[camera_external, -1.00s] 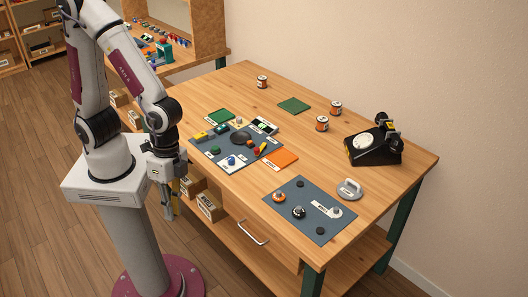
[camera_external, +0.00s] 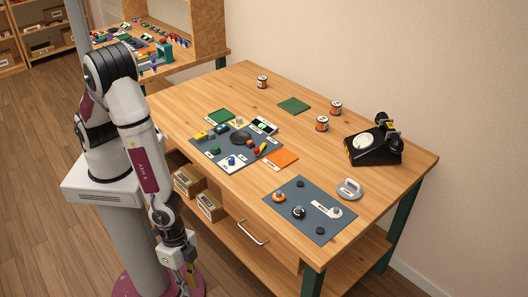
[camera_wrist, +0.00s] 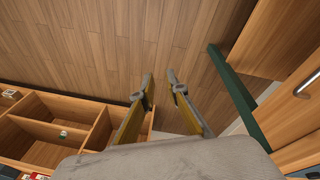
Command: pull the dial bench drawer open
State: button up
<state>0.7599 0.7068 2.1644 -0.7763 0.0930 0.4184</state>
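The dial bench drawer (camera_external: 274,249) is set in the front of the wooden bench, under its top, and looks shut. Its pale bar handle (camera_external: 253,232) stands out from the front. The handle also shows at the right edge of the wrist view (camera_wrist: 308,83). My gripper (camera_external: 190,281) is low in front of the bench, to the left of the handle and below it, apart from it. In the wrist view my gripper (camera_wrist: 159,84) has its two yellow fingers apart with only floor between them. It holds nothing.
On the bench top (camera_external: 230,90) are a black dial phone (camera_external: 372,147), a mat with knobs (camera_external: 310,210) and a parts mat (camera_external: 236,147). Labelled boxes (camera_external: 209,205) sit on the lower shelf. A green bench leg (camera_wrist: 236,95) shows near the handle. The floor in front is clear.

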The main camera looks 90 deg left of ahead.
notch_tip(320, 180, down, 11)
jog(key=w+a+t+y, duration=0.1)
jog(key=w+t+y, duration=0.1)
jog(key=m+t+y, duration=0.4)
jog(key=t+y, duration=0.4)
jog(key=y, duration=0.3)
send_near(248, 233)
jog(key=x, duration=0.2)
jog(key=shift+w+f, duration=0.15)
jog(key=shift+f, duration=0.1)
jog(key=shift+w+a, duration=0.1)
jog(key=shift+a, duration=0.05)
jog(key=shift+x, duration=3.75)
jog(key=shift+f, duration=0.1)
